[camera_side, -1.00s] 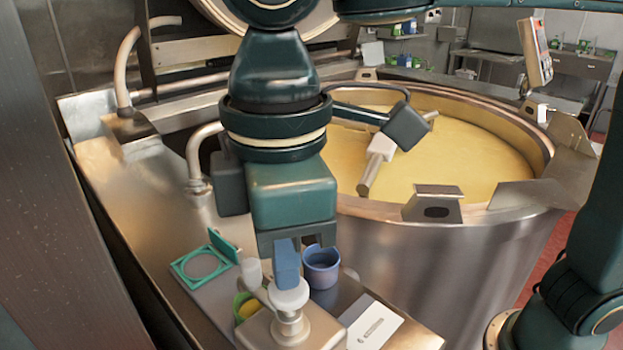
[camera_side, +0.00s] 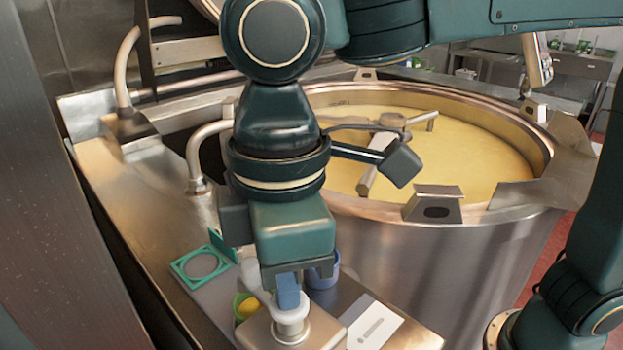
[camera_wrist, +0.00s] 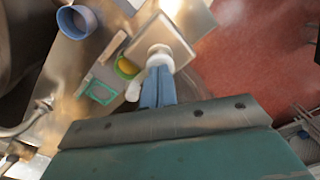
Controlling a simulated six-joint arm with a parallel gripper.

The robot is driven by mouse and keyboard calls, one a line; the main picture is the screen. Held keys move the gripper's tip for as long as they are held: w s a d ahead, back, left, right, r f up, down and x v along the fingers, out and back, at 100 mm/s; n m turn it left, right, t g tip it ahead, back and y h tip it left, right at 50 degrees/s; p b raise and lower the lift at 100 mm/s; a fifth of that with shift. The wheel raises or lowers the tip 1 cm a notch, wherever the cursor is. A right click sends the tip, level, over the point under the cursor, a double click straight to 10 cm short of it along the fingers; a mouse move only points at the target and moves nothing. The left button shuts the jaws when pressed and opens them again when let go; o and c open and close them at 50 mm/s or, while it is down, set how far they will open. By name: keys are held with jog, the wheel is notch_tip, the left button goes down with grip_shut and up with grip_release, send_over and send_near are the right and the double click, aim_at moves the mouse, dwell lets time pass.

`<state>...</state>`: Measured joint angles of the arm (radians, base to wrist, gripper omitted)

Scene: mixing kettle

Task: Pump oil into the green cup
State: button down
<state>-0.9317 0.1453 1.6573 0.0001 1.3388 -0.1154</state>
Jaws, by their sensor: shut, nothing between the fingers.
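The pump (camera_side: 290,326) has a white head and spout on a square metal container (camera_side: 322,328); it also shows in the wrist view (camera_wrist: 160,52). My gripper (camera_side: 288,302) is shut and empty, its blue fingers pointing down onto the top of the pump head. In the wrist view the fingertips (camera_wrist: 158,72) meet the white head. The green cup (camera_side: 239,300) stands to the left of the pump, under the spout, with yellow inside. It shows in the wrist view (camera_wrist: 119,64) too. The spout and my gripper hide part of it in the side view.
A blue cup (camera_side: 325,275) stands behind my gripper. A large kettle of yellow liquid (camera_side: 470,150) with a mixing arm is behind.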

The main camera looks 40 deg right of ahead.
jog(key=shift+r, duration=1.8)
jog(key=shift+f, duration=0.35)
jog(key=shift+f, duration=1.5)
jog(key=shift+r, duration=1.8)
jog(key=shift+f, duration=0.15)
